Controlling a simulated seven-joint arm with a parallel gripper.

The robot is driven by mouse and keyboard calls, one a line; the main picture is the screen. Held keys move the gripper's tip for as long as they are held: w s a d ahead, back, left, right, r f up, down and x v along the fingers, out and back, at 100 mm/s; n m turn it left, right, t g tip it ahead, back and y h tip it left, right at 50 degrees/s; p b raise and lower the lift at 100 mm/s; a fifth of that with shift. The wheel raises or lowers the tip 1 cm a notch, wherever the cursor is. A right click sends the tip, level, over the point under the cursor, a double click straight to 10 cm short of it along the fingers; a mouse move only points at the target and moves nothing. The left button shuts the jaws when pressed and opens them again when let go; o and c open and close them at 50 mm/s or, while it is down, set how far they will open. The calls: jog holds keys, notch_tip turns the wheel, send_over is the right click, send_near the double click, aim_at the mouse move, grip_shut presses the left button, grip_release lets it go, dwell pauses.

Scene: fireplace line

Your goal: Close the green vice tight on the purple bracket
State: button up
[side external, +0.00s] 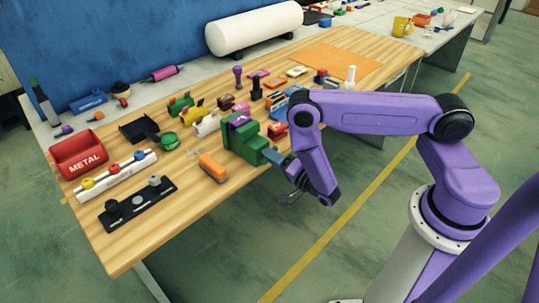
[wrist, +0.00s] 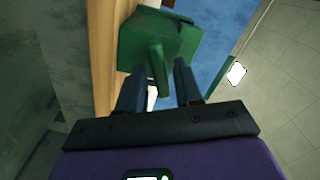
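The green vice (side external: 244,138) stands at the front edge of the wooden table. The purple bracket (side external: 238,120) sits at the top of the vice, by its jaws; I cannot tell how tightly it is held. My gripper (side external: 270,155) is at the vice's front end, out over the table edge. In the wrist view, the vice (wrist: 165,40) is straight ahead, and its green handle bar (wrist: 157,68) points toward the gap between my fingers (wrist: 158,85). The fingers are apart, and neither clearly touches the bar. The bracket is hidden in this view.
Small tools and parts crowd the table behind the vice. An orange-handled item (side external: 212,167) and a black rack (side external: 138,204) lie to its left. A red METAL bin (side external: 79,155) is at the far left. Open floor lies in front of the table edge.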

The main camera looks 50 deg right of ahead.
jog(key=shift+s, duration=0.1)
jog(key=shift+s, duration=1.05)
jog(key=n, duration=1.7)
jog(key=shift+n, duration=0.4)
jog(key=shift+w, duration=0.1)
